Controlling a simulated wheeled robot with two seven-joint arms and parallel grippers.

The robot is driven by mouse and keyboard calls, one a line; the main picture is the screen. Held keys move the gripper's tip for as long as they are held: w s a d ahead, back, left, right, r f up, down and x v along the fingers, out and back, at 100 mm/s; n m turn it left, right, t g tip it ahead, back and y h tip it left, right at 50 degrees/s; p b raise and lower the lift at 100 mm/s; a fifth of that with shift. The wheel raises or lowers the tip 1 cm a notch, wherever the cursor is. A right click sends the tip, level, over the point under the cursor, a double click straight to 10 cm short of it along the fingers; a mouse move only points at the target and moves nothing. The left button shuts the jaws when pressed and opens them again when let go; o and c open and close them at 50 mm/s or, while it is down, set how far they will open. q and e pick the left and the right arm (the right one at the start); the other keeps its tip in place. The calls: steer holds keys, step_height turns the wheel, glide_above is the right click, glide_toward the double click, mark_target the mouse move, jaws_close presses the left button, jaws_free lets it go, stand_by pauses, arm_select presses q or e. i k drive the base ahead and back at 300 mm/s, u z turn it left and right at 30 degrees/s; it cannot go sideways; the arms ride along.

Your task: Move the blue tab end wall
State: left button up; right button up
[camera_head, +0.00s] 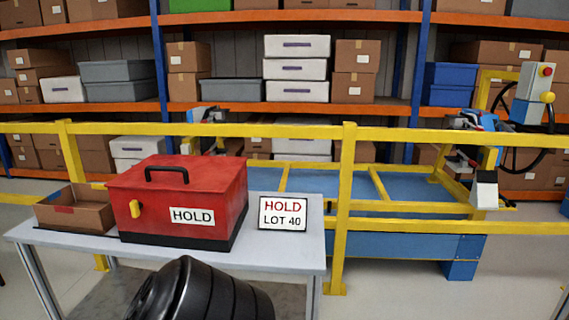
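No gripper of mine shows in the head view. An open brown box (88,220) stands at the left end of a grey table. Blue parts show near the right fixture, too small to identify.
A closed red HOLD box (190,195) with a black handle and a HOLD LOT 40 sign (283,213) stand on the grey table (265,255). A yellow railing (345,200) separates the table from the platform. Shelves with boxes line the back. Floor at the lower right is clear.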

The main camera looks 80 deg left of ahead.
mark_target(65, 197)
steer(key=u, duration=3.55)
steer(key=k, duration=0.2)
steer(key=u, duration=1.2)
steer(key=i, duration=5.5)
steer(key=z, duration=1.25)
